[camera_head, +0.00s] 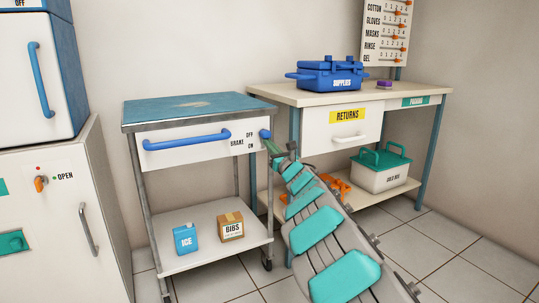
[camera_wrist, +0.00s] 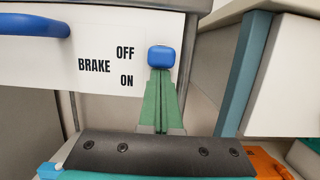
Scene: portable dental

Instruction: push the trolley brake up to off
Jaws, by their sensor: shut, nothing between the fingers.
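The trolley (camera_head: 200,118) has a blue top and a white drawer front with a long blue handle. Its brake (camera_head: 265,134) is a small blue knob at the right end of that front, beside the OFF and ON labels. In the wrist view the brake knob (camera_wrist: 162,58) is about level with OFF, above ON. My gripper (camera_head: 270,147) is shut and empty. In the wrist view its green fingertips (camera_wrist: 161,74) are directly below the knob and appear to touch its underside; the exact contact is hard to tell.
The desk (camera_head: 430,95) stands close to the trolley's right, carrying a blue supplies box (camera_head: 330,76). An orange object (camera_head: 338,187) and a white crate (camera_head: 380,178) are on its lower shelf. An ice pack (camera_head: 185,239) and bibs box (camera_head: 231,228) sit on the trolley's lower shelf.

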